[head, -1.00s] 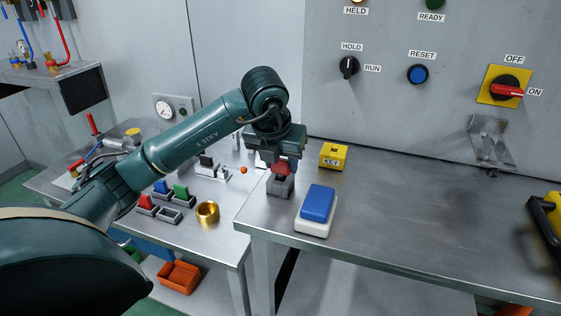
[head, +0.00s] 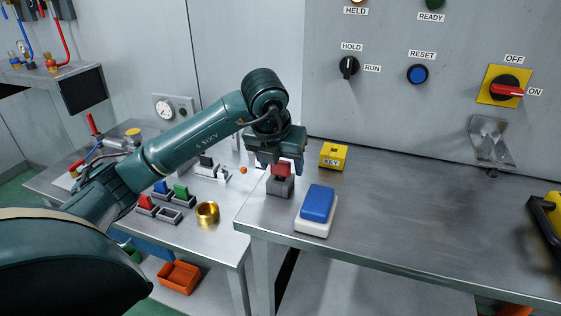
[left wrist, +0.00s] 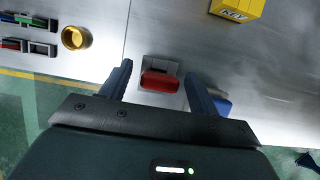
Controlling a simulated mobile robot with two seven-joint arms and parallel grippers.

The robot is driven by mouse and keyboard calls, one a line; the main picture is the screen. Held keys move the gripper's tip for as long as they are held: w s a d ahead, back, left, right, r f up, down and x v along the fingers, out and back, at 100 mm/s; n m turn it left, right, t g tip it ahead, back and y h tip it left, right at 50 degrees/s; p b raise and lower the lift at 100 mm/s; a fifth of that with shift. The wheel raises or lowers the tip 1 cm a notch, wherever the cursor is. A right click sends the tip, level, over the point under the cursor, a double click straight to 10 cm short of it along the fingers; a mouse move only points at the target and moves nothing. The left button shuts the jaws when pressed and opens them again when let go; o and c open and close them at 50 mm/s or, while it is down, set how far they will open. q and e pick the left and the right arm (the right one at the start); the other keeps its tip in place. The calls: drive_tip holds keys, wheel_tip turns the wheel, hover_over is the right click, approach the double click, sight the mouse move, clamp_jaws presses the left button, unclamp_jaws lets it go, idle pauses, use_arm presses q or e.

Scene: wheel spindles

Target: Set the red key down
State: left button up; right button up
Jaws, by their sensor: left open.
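The red key (head: 281,171) sits upright in a small grey holder (head: 280,187) at the left end of the right-hand metal bench. My left gripper (head: 282,166) is just above it, pointing down, with its fingers apart. In the left wrist view the red key (left wrist: 160,81) lies between the two open fingertips (left wrist: 158,75), with a gap on each side. The grey holder (left wrist: 160,65) shows behind it.
A yellow KEY block (head: 333,156) stands behind and right of the holder. A blue-topped white box (head: 316,211) stands close in front on the right. A brass ring (head: 207,212) and several coloured keys in holders are on the left bench. The right bench's middle is clear.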

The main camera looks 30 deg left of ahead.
use_arm(q)
drive_tip(key=p+v, duration=0.1)
drive_tip(key=v, duration=1.1)
drive_tip(key=shift+s, duration=0.1)
